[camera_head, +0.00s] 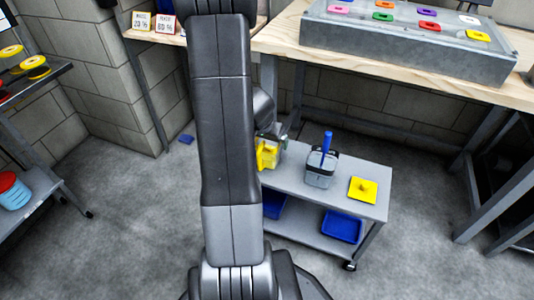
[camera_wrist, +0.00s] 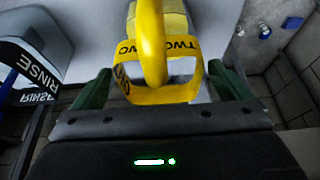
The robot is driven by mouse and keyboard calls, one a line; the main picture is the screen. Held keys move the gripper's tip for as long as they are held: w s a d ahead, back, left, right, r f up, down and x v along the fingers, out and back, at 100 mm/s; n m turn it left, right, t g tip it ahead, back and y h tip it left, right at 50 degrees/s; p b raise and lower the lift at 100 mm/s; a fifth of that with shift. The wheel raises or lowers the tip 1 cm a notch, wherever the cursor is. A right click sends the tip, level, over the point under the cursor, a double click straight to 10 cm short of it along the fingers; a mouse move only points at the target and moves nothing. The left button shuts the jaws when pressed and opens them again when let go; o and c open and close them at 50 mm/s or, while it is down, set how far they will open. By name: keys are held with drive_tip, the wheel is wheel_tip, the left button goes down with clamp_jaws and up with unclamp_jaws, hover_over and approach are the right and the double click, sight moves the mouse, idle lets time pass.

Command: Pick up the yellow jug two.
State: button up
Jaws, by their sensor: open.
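The yellow jug two (camera_head: 268,155) stands on the top shelf of a grey cart (camera_head: 372,203), partly hidden by my arm. In the wrist view its yellow handle and a band marked "TWO" (camera_wrist: 178,92) lie between the two green fingers of my gripper (camera_wrist: 166,90). The fingers are spread apart, one on each side of the handle. My gripper also shows at the jug in the head view (camera_head: 272,133). Whether a finger touches the jug cannot be told.
A grey container with a blue handle (camera_head: 320,170) stands right of the jug; in the wrist view a container marked "RINSE" (camera_wrist: 36,50) is at left. A yellow plate (camera_head: 363,190) lies farther right. Blue trays (camera_head: 342,226) sit on the lower shelf. A wooden workbench (camera_head: 400,75) stands behind.

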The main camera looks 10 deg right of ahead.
drive_tip(key=shift+w+f, duration=0.1)
drive_tip(key=shift+f, duration=0.1)
drive_tip(key=c, duration=1.2)
drive_tip(key=shift+c, duration=0.2)
drive_tip(key=shift+r, duration=0.15)
